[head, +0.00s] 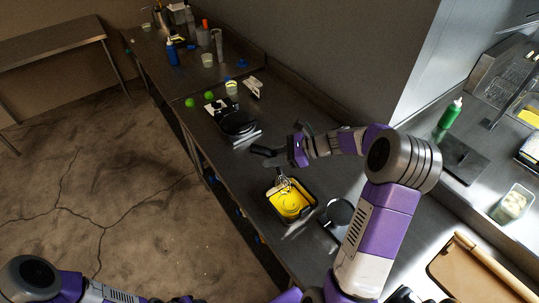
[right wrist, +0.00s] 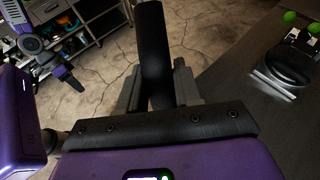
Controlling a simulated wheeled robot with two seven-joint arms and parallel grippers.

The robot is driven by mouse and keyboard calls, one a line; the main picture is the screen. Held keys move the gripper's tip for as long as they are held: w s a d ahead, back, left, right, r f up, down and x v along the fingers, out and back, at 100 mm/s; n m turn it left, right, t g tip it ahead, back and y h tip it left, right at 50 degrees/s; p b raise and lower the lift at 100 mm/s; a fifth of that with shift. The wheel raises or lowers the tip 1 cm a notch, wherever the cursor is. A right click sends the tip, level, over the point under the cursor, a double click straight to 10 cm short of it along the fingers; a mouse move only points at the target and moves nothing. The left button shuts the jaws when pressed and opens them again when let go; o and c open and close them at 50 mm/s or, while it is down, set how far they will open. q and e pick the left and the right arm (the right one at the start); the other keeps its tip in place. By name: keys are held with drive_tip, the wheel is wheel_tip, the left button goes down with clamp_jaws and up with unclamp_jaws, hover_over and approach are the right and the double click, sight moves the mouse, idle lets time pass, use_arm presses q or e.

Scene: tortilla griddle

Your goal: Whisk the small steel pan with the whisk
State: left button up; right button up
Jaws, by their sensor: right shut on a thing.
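The small pan (head: 313,201) has a dark rim, holds a bright yellow liquid and sits on the dark counter. My right gripper (head: 284,156) is above and behind the pan, shut on the whisk's black handle. In the right wrist view the handle (right wrist: 153,45) stands between the two fingers. The whisk's wire head (head: 284,185) reaches down to the yellow liquid at the pan's back edge; how deep it goes I cannot tell. My left arm lies low at the left. Its gripper (right wrist: 67,78) shows small in the right wrist view, away from the counter.
A black round pan (head: 237,124) stands behind on the counter, with green balls (head: 208,96) and a cup (head: 231,88) beyond. Another dark round item (head: 338,214) is close to the right of the yellow pan. Bottles stand at the far end. The floor at left is open.

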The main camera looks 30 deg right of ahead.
sight(282, 172)
drive_tip(key=shift+s+d+f+b, duration=0.1)
drive_tip(key=shift+d+f+b, duration=0.3)
drive_tip(key=shift+f, duration=0.3)
drive_tip(key=shift+s+d+f+b, duration=0.1)
drive_tip(key=shift+d+f+b, duration=0.05)
drive_tip(key=shift+f+b, duration=0.45)
drive_tip(key=shift+s+d+f+b, duration=0.15)
drive_tip(key=shift+d+f+b, duration=0.25)
drive_tip(key=shift+f, duration=0.5)
drive_tip(key=shift+s+d+f+b, duration=0.2)
drive_tip(key=shift+f+b, duration=0.25)
drive_tip(key=shift+f, duration=0.5)
drive_tip(key=shift+s+d+f+b, duration=0.1)
drive_tip(key=shift+d+f+b, duration=0.35)
drive_tip(key=shift+f, duration=0.45)
drive_tip(key=shift+s, duration=0.1)
